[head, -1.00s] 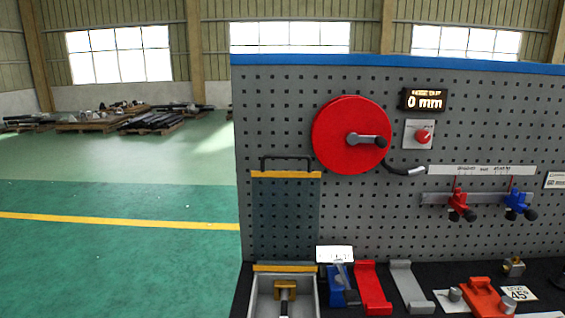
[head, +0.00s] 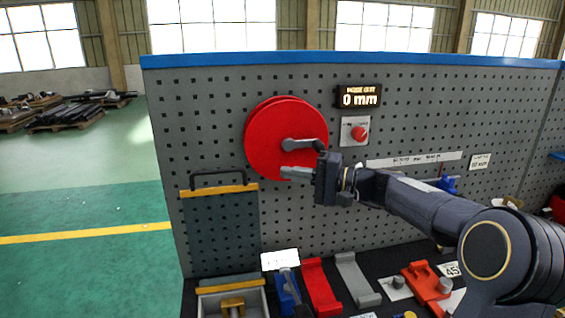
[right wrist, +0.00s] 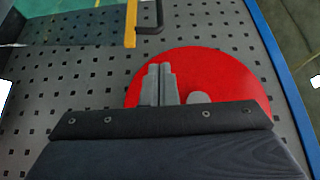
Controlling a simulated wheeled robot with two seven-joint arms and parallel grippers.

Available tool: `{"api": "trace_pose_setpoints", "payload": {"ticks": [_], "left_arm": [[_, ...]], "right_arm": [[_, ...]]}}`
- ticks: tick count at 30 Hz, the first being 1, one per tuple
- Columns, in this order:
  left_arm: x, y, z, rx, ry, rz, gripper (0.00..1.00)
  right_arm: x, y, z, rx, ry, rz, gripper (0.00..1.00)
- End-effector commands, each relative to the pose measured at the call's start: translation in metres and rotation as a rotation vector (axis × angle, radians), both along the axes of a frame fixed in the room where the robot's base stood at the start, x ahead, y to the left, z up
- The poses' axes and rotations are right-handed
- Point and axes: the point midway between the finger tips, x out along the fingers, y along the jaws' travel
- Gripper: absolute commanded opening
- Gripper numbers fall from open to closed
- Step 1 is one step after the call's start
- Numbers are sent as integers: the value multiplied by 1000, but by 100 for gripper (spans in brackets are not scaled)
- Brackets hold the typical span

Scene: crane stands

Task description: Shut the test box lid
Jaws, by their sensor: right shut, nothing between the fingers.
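The test box (head: 203,306) is a grey open-topped box at the bottom of the head view, with a yellow part inside. Its lid (head: 220,235) stands upright behind it, open. The lid is a see-through dark panel with a yellow top edge and a black handle (head: 218,178). The handle also shows in the right wrist view (right wrist: 150,28). My right gripper (head: 286,172) is shut and empty, in front of the red wheel, right of the lid's handle and apart from it. Its closed fingers show in the right wrist view (right wrist: 159,72). My left gripper is not in view.
The red wheel (head: 268,130) with a crank is mounted on the grey pegboard (head: 400,130). A display (head: 359,97) and red knob (head: 359,134) sit right of it. Blue, red (head: 320,287) and grey (head: 355,280) blocks stand right of the box. Open floor lies left.

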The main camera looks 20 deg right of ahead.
Motion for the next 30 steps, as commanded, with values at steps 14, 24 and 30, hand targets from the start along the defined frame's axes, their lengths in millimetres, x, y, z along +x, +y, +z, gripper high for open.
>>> {"api": "trace_pose_setpoints", "payload": {"ticks": [14, 24, 30], "left_arm": [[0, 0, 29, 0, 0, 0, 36], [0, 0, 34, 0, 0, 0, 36], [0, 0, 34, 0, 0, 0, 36]], "right_arm": [[51, 59, 3, 1, 1, 4, 0], [64, 73, 1, 0, 0, 2, 0], [64, 73, 0, -1, 1, 2, 0]]}}
